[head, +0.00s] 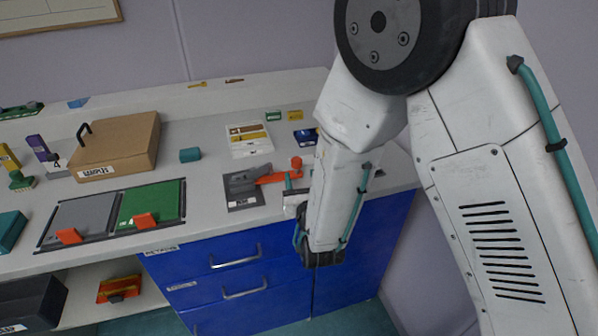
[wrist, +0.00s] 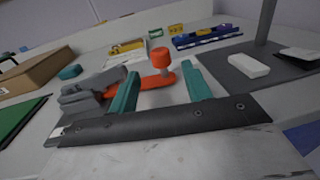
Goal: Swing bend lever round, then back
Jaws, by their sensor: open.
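The bend lever (head: 272,179) is an orange arm with an upright orange knob (head: 296,163) at its right end. It comes out of a grey bending device (head: 241,181) on a dark base plate near the front of the bench. In the wrist view the lever (wrist: 153,84) and its knob (wrist: 160,58) stand beyond and between my two teal fingers. My gripper (wrist: 160,86) is open and empty, with its left finger in front of part of the device (wrist: 88,94). I cannot tell whether a finger touches the lever. In the head view my arm partly hides the gripper.
A cardboard box with a handle (head: 117,147) stands back left. Grey (head: 78,218) and green (head: 152,202) panels lie at the front left. A teal block (head: 190,155) and a sample card (head: 249,141) lie behind the device. Blue drawers (head: 234,262) are below the bench edge.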

